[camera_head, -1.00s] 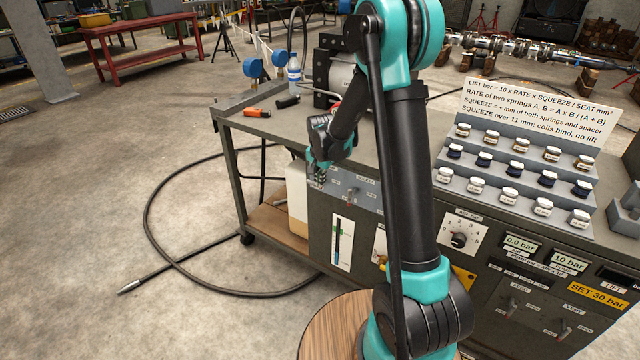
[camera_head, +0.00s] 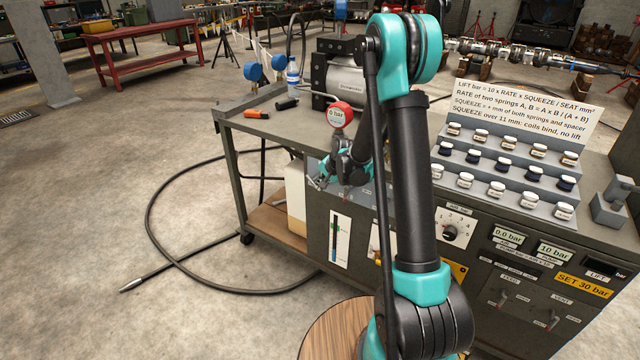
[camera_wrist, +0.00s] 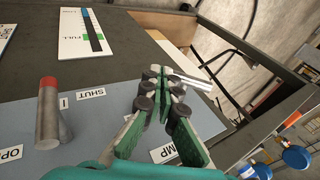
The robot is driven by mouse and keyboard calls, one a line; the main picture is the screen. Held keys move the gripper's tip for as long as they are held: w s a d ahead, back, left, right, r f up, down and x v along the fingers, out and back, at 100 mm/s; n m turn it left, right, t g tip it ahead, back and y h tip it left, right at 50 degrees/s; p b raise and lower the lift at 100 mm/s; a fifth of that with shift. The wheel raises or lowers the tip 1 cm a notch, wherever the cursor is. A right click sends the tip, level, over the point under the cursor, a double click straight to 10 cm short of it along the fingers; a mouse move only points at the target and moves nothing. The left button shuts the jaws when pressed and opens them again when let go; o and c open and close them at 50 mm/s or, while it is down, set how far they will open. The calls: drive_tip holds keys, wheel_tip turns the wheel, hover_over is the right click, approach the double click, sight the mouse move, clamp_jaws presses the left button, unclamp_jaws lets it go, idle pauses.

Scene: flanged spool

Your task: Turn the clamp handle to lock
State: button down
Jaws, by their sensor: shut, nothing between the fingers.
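My gripper (camera_wrist: 165,95) is shut and empty, its green fingers together over the sloped grey panel in the wrist view. A bare metal bar (camera_wrist: 196,80), probably the clamp handle, lies just beyond the fingertips and is partly hidden by them. I cannot tell whether they touch it. A label ending in "MP" (camera_wrist: 163,152) is partly covered by the fingers. In the head view my gripper (camera_head: 320,178) is at the left end of the bench's front panel, and the handle is too small to make out clearly.
A red-tipped lever (camera_wrist: 50,108) stands beside the gripper, near a "SHUT" label (camera_wrist: 91,94). A gauge plate marked "FULL" (camera_wrist: 72,35) is below the panel. On the bench are a red-rimmed gauge (camera_head: 340,115), a bottle (camera_head: 293,75) and an orange-handled tool (camera_head: 256,114).

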drive_tip(key=shift+w+a+f, duration=0.1)
drive_tip(key=shift+f, duration=1.15)
idle(0.8)
